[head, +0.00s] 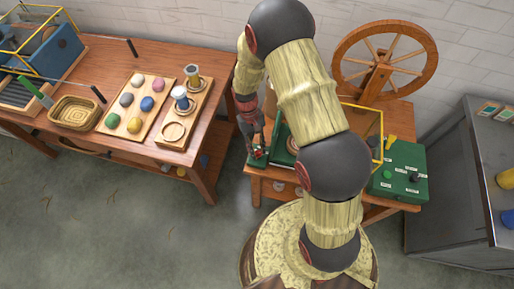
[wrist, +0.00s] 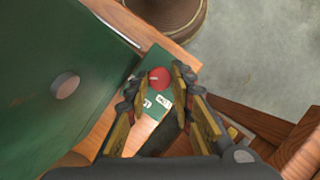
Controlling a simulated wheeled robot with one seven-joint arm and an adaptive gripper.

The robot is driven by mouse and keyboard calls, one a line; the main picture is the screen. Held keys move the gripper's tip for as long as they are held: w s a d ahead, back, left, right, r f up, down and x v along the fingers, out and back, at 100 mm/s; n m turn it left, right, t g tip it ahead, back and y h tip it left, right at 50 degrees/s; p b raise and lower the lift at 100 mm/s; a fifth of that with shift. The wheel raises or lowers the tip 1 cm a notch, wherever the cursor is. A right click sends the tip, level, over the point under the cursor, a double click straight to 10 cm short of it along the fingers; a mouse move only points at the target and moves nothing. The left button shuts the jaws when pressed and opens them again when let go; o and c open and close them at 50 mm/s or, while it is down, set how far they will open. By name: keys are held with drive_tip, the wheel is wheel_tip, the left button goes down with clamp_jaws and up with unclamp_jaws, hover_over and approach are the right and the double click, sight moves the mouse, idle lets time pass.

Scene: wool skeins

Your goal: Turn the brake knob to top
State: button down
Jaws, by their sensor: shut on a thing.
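A round red knob (wrist: 159,77), which I take to be the brake knob, sits on a small green plate with white labels (wrist: 163,102) in the wrist view. The labels are too small to read. My gripper (wrist: 157,79) has its fingertips on either side of the knob and is shut on it. In the head view my gripper (head: 259,149) is low over the small green plate (head: 256,162) at the left front corner of the spinning-wheel table. The knob's pointing direction is not clear.
A large green panel (wrist: 60,85) stands close left of my fingers in the wrist view. A green control box (head: 400,172) and a wooden wheel (head: 385,62) are on the same table. A wooden table with wool skeins (head: 147,104) stands left, a grey cabinet (head: 450,180) right.

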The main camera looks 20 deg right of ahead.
idle(0.4)
drive_tip(key=c, duration=1.6)
unclamp_jaws()
drive_tip(key=shift+o, duration=0.2)
drive_tip(key=v, duration=1.2)
drive_tip(key=shift+d+r, duration=0.1)
drive_tip(key=shift+r, duration=0.05)
